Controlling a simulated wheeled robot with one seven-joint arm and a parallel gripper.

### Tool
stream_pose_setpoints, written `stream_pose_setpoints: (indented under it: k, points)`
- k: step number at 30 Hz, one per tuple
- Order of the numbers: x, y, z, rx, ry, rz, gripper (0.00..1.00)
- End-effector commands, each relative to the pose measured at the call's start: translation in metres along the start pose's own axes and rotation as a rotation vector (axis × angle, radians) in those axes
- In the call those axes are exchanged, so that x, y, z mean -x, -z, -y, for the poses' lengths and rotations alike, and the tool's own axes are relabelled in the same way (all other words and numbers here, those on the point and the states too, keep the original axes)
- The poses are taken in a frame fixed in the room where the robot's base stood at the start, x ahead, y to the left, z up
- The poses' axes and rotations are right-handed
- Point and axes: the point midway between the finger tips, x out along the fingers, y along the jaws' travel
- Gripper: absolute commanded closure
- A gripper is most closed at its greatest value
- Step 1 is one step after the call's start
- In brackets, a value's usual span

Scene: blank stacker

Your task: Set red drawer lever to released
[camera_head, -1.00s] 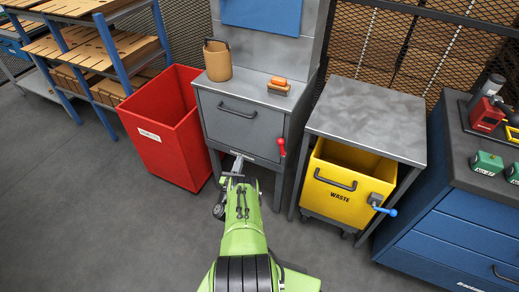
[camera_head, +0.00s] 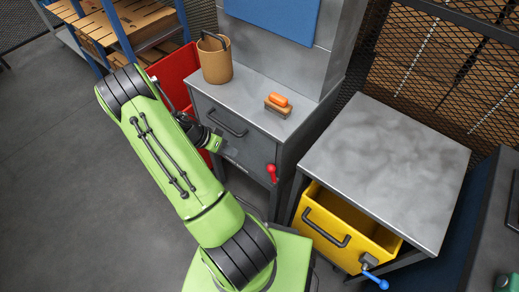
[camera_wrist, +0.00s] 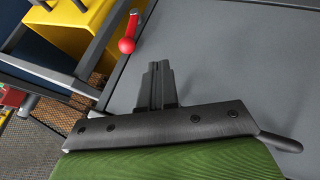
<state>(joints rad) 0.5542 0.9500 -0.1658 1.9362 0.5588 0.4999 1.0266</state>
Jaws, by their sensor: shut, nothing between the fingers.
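My gripper (camera_head: 229,151) is in front of the drawer face, to the left of the lever. In the wrist view my gripper (camera_wrist: 158,70) has its fingers together and empty, apart from the lever. The drawer looks closed.
A black handle (camera_head: 226,123) crosses the drawer front. A brown bucket (camera_head: 214,60) and an orange-topped brush (camera_head: 278,104) stand on top. A yellow bin (camera_head: 335,232) with a blue-tipped lever (camera_head: 375,280) is at right, under a grey table (camera_head: 385,165). A red bin (camera_head: 172,75) is at left.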

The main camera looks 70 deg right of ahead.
Motion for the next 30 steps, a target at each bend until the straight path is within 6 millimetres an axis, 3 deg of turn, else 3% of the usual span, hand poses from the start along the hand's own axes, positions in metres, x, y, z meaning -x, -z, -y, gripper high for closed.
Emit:
stream_pose_setpoints:
  k: [5,16,22,30]
  points:
    - [-0.023,-0.001,-0.002,0.001,-0.013,0.003,1.0]
    - [-0.105,-0.003,-0.002,-0.001,-0.01,0.005,1.0]
    - [-0.112,0.002,-0.032,-0.002,-0.007,0.004,1.0]
    - [-0.114,0.003,-0.039,-0.001,-0.004,0.003,1.0]
